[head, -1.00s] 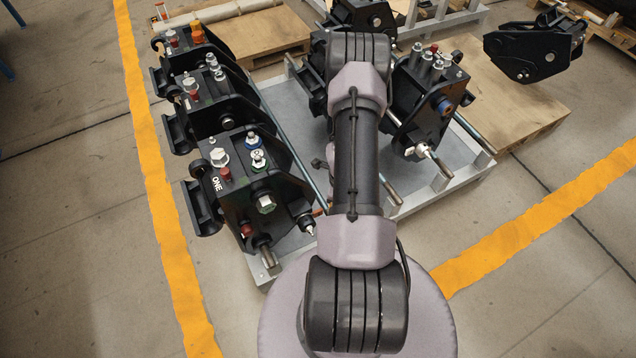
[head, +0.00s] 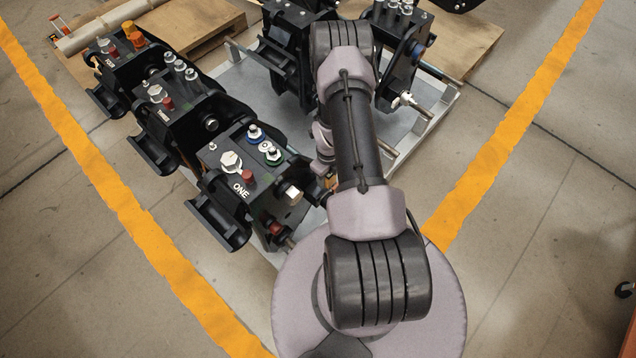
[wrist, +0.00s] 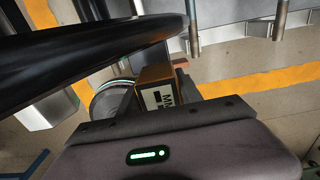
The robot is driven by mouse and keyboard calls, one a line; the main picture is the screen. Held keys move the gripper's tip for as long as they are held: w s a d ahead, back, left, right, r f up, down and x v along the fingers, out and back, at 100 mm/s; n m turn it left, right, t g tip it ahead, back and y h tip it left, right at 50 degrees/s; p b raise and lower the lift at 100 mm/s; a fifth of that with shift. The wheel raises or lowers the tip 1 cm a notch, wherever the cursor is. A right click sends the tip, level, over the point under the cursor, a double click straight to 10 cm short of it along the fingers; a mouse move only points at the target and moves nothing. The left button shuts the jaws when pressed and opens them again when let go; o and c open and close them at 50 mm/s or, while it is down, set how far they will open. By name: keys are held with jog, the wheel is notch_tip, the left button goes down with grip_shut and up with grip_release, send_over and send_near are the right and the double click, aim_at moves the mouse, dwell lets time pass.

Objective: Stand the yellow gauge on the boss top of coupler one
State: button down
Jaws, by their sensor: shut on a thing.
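Coupler one (head: 262,178), black with a white "ONE" on its top, stands at the front of the left row in the head view. Its top carries silver, blue, green and red fittings; I cannot tell which part is the boss top. In the wrist view my gripper (wrist: 150,92) is shut on an orange-yellow block with a white lettered label, apparently the yellow gauge (wrist: 155,76). A small orange patch shows beside my arm, right of coupler one, in the head view. My arm mostly hides the gripper there.
A long black part (wrist: 95,55) crosses the wrist view close to the gauge. Two more couplers (head: 182,112) stand behind coupler one, and others stand beyond my arm. They rest on a grey metal pallet (head: 236,72). Yellow floor lines (head: 110,192) flank it, with open floor outside.

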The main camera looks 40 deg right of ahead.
jog(key=shift+w+a+f, duration=0.15)
jog(key=shift+w+a, duration=0.5)
jog(key=shift+w, duration=0.2)
jog(key=shift+w+a+f+b, duration=0.1)
jog(key=shift+f+b, duration=0.35)
jog(key=shift+f, duration=0.2)
jog(key=shift+w+a+f+b, duration=0.15)
jog(key=shift+f+b, duration=0.25)
jog(key=shift+f, duration=0.25)
jog(key=shift+w+a+f+b, duration=0.1)
jog(key=shift+f+b, duration=0.35)
jog(key=shift+f, duration=0.2)
jog(key=c, duration=0.8)
grip_release()
jog(key=shift+r, duration=0.1)
